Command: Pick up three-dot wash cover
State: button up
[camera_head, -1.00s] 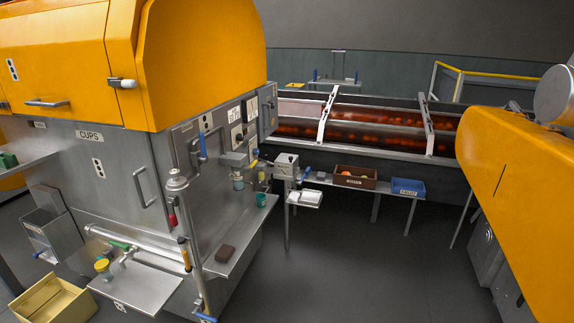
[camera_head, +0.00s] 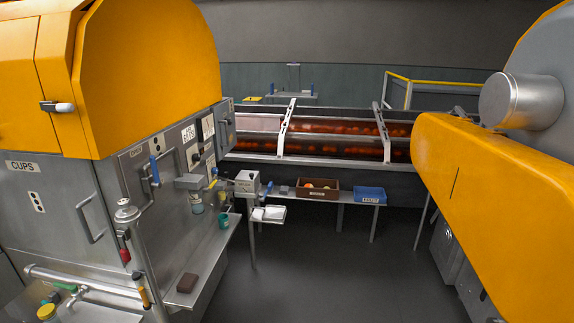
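I cannot pick out a three-dot wash cover for certain. No loose cover with three dots is clear in this view. My gripper is not in view.
A steel shelf (camera_head: 209,262) at the machine's side bears a brown block (camera_head: 187,283) and a green cup (camera_head: 224,220). A bench behind holds a brown tray of fruit (camera_head: 318,190) and a blue tray (camera_head: 370,195). A yellow housing (camera_head: 478,180) stands at right. The middle floor is clear.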

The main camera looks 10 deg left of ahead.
aim_at(245, 181)
jog(key=i+u, duration=0.25)
jog(key=i, duration=1.45)
jog(key=i+u, duration=0.2)
jog(key=i, duration=0.25)
jog(key=i+l+u, duration=0.2)
jog(key=i, duration=0.2)
jog(key=i+l+u, duration=0.15)
jog(key=i, duration=0.25)
jog(key=i+l+u, duration=0.2)
jog(key=i, duration=0.2)
jog(key=i+l+u, duration=0.65)
jog(key=i+l, duration=0.05)
